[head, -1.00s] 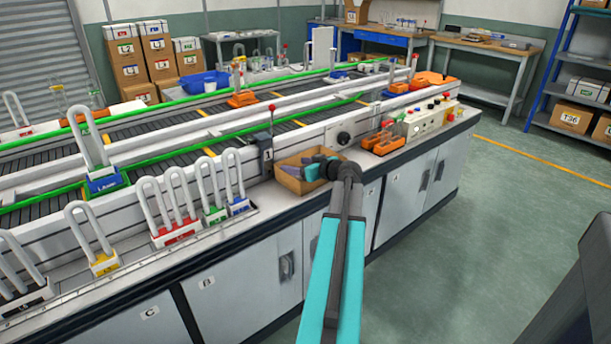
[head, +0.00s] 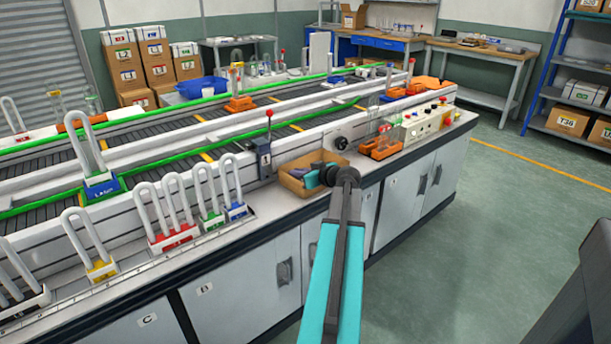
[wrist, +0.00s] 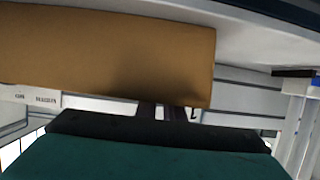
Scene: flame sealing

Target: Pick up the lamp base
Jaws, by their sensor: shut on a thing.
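My gripper (wrist: 165,111) shows in the wrist view as two short dark fingers beyond its teal body. They are shut, close below a large brown cardboard surface; what they hold is hidden. In the head view my arm reaches to a small open cardboard box (head: 290,187) on the bench's front ledge, and my wrist covers its right side. Teal and dark shapes show inside the box, too small to tell apart. A blue base (head: 101,187) with light lettering and an upright U-shaped tube stands on the near conveyor, far left of my gripper.
Orange fixtures (head: 380,148) and a control panel (head: 424,124) are to the right. The floor (head: 500,220) at right is clear.

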